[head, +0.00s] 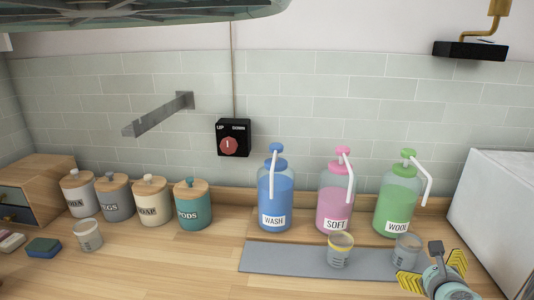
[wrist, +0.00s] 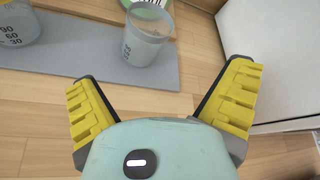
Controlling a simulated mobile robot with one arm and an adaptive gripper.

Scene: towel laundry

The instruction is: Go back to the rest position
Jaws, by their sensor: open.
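My gripper (head: 433,271) is at the lower right of the head view, above the wooden counter and in front of the grey mat's right end. In the wrist view my gripper (wrist: 160,108) has its two yellow ridged fingers spread wide, with nothing between them. A clear measuring cup (head: 406,249) stands on the mat just beyond my gripper, apart from the fingers; it also shows in the wrist view (wrist: 145,47). A second cup with a yellow rim (head: 340,251) stands to its left on the mat.
Blue WASH (head: 275,198), pink SOFT (head: 335,204) and green WOOL (head: 397,205) pump bottles stand behind the grey mat (head: 285,262). A white box-like block (head: 495,215) bounds the right side. Several lidded canisters (head: 153,204) and another cup (head: 88,236) stand left. The counter's front middle is clear.

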